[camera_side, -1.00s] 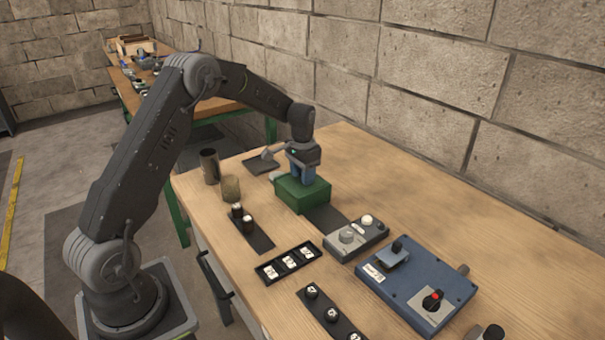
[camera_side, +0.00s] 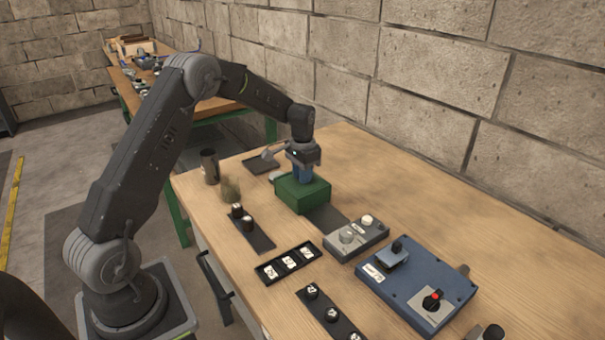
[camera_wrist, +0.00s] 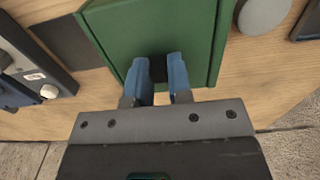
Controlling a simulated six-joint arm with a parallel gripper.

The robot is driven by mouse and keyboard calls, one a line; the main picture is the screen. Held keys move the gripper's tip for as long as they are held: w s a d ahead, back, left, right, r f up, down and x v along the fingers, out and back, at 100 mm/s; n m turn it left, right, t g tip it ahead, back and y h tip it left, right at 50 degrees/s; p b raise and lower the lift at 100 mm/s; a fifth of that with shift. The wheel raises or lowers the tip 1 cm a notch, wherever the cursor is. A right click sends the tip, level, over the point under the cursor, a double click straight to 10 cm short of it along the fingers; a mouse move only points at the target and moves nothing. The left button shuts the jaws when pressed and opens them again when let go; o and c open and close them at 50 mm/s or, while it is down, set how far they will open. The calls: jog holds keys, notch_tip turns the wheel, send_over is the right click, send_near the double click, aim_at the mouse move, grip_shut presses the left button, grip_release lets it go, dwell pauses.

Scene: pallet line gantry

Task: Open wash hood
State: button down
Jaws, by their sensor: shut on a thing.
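The wash hood looks to be the green box (camera_side: 301,193) on the wooden bench in the side view. In the wrist view its green top (camera_wrist: 150,30) fills the upper middle. My gripper (camera_side: 303,176) is down at the top of the green box. In the wrist view the blue fingers of my gripper (camera_wrist: 159,72) are closed on a small dark handle (camera_wrist: 158,68) at the near edge of the green top. Much of the handle is hidden between the fingers. The lid looks down, though the fingers cover part of its edge.
A grey control box (camera_side: 357,238) and a blue box with a red-marked knob (camera_side: 415,285) stand to the right. A black switch strip (camera_side: 289,263) lies in front. A dark cup (camera_side: 209,166) and a tan cup (camera_side: 231,188) stand left. The stone wall (camera_side: 440,90) runs behind; the bench's right rear is clear.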

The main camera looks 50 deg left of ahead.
jog(key=d, duration=1.1)
jog(key=shift+d, duration=0.15)
jog(key=shift+r, duration=0.1)
jog(key=c, duration=1)
grip_release()
jog(key=shift+c, duration=0.2)
notch_tip(320, 180, up, 14)
